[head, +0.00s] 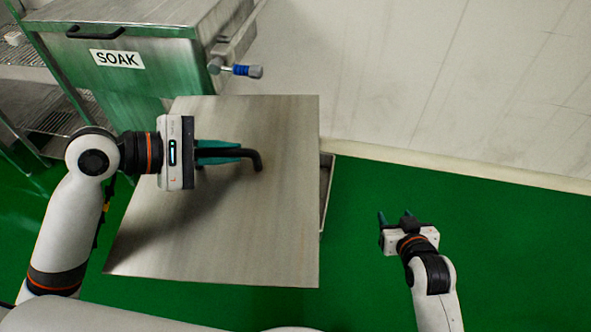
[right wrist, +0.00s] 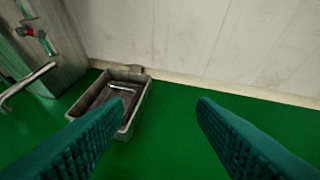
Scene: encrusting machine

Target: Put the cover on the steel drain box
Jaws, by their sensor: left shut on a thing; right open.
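The cover (head: 230,215) is a large flat steel plate with a black bent handle (head: 257,161). My left gripper (head: 236,153) is shut on this handle in the head view. The plate hides most of the steel drain box (head: 327,185); only a strip of its right side shows past the plate's edge. The height of the plate over the box cannot be told. In the right wrist view the grey box (right wrist: 141,100) stands on the floor, with a bright bar-like shape inside. My right gripper (head: 395,217) is open and empty, to the right of the plate.
A green and steel soak cabinet (head: 120,75) stands at the back left, with a blue-handled valve (head: 247,71) near the plate. A wire shelf (head: 45,120) is at far left. A pale wall (head: 420,90) runs behind. The green floor (head: 500,240) at right is clear.

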